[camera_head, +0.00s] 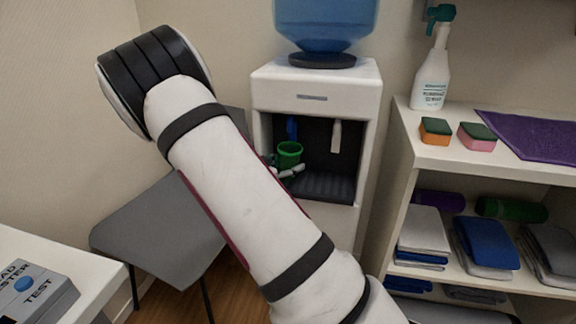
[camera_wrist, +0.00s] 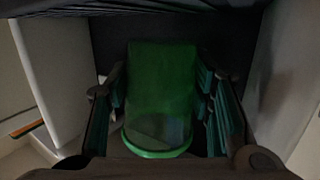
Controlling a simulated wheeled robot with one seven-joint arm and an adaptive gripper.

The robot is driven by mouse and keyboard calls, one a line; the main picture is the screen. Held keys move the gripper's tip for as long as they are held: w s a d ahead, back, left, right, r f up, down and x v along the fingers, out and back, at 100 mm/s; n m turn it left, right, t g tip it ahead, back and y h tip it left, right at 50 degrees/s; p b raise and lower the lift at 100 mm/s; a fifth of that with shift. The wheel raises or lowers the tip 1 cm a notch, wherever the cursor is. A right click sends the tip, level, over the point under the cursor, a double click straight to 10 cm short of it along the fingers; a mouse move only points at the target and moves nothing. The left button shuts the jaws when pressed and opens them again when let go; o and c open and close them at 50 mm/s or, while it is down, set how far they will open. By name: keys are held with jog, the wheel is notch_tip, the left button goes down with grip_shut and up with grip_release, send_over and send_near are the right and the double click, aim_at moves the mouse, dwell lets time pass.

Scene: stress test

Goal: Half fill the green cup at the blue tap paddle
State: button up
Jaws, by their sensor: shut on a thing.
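The green cup (camera_head: 289,150) is upright inside the dark alcove of the water dispenser (camera_head: 315,93), just below the blue tap paddle (camera_head: 291,128). I cannot tell whether the cup touches the paddle, nor how much water is in it. My gripper (camera_wrist: 161,78) is shut on the cup; in the wrist view the green cup (camera_wrist: 160,85) sits between the two teal-padded fingers. In the head view my arm hides most of the gripper.
A white tap paddle (camera_head: 336,136) hangs right of the blue one, above the drip tray (camera_head: 328,185). A shelf (camera_head: 470,165) with sponges, a spray bottle (camera_head: 432,75) and folded cloths stands right. A grey chair (camera_head: 155,225) is left, behind my arm.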

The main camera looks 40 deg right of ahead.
jog(key=shift+w+d, duration=0.25)
jog(key=shift+d, duration=0.05)
jog(key=shift+w+d, duration=0.2)
jog(key=shift+d, duration=0.05)
jog(key=shift+w+d, duration=0.15)
jog(key=shift+s+a+p, duration=0.45)
jog(key=shift+s+a, duration=0.35)
jog(key=shift+a, duration=0.2)
jog(key=shift+s+a+p, duration=0.4)
jog(key=shift+s+a, duration=0.35)
jog(key=shift+a, duration=0.25)
jog(key=s+a+p, duration=0.3)
jog(key=s+a, duration=0.3)
jog(key=a, duration=0.2)
dwell(0.3)
jog(key=shift+s, duration=0.1)
dwell(0.7)
